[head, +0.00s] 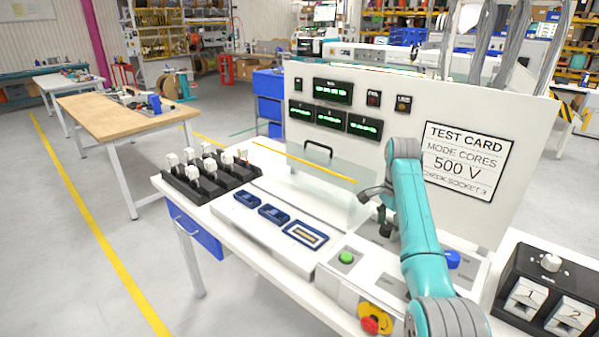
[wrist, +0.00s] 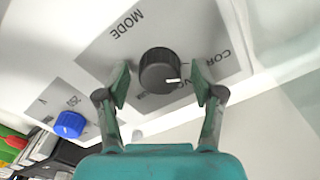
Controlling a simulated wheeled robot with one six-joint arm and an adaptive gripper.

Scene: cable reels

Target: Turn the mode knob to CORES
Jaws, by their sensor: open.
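The mode knob (wrist: 158,70) is black and round, on a grey plate marked MODE in the wrist view. Its white pointer mark is at its lower right, facing the partly covered labels. The label CORES (wrist: 222,62) is at the right, partly hidden by a finger of my gripper (wrist: 161,84). Another label below the knob is mostly hidden. My gripper is open, one finger on each side of the knob, and I see gaps between fingers and knob. In the head view my arm covers much of this area. The test card (head: 467,160) reads MODE CORES, 500 V.
A blue knob (wrist: 70,125) with a 250 V label is at the lower left in the wrist view. In the head view, a green button (head: 346,258) and a red stop button (head: 371,324) are on the bench front. A clear cover (head: 325,180) stands left of my arm.

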